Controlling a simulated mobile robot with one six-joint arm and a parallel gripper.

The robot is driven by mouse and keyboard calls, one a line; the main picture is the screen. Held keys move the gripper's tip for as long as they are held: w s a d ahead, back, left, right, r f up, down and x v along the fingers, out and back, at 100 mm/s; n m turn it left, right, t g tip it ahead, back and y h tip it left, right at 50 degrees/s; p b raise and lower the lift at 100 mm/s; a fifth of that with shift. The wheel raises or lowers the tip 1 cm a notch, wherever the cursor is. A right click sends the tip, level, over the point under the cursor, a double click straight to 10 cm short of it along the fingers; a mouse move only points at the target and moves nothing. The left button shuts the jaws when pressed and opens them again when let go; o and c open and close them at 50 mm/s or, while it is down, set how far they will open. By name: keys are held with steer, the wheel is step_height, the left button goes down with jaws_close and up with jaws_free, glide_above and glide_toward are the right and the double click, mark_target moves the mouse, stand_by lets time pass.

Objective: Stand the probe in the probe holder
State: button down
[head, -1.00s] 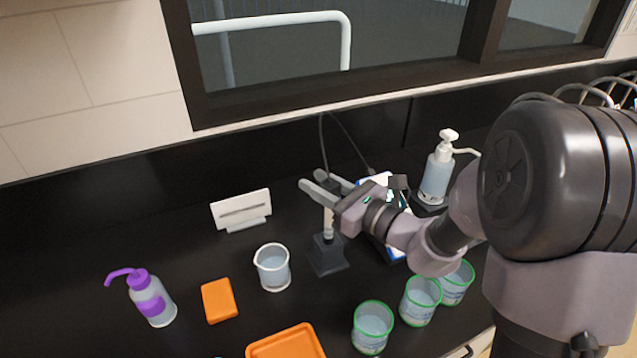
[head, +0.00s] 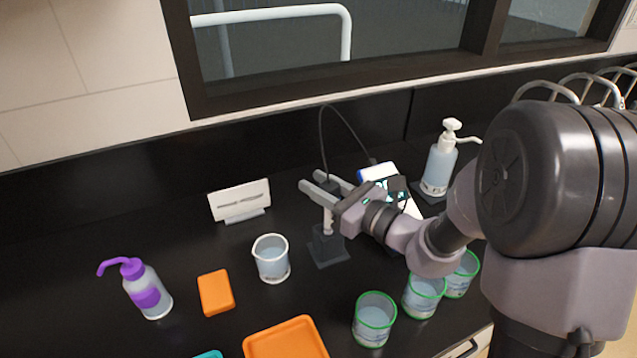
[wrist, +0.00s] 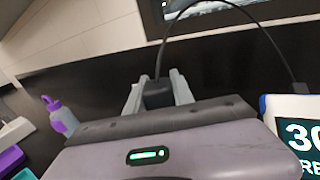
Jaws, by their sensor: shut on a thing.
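My gripper (head: 325,190) is shut on the probe, whose dark cabled top (wrist: 157,94) sits between the fingers in the wrist view. The probe's pale shaft (head: 328,221) hangs upright below the fingers in the head view. The probe holder (head: 327,248) is a dark block on a square base, directly under the shaft. The shaft's lower end meets the top of the holder in the picture; how deep it sits inside I cannot tell. A black cable (head: 322,140) loops from the probe's top to the meter (head: 378,173), which my arm partly covers.
A clear beaker (head: 271,262) stands left of the holder. Green-rimmed cups (head: 374,322) stand in front, under my arm. A pump bottle (head: 439,165) is behind the arm. A white sign (head: 240,201), orange block (head: 215,293), purple-topped bottle (head: 145,290) and orange tray (head: 285,343) lie left and front.

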steer(key=shift+f+b, duration=1.7)
steer(key=shift+f, duration=0.5)
steer(key=shift+r, duration=0.1)
steer(key=c, duration=1)
jaws_free()
steer(key=o, duration=0.6)
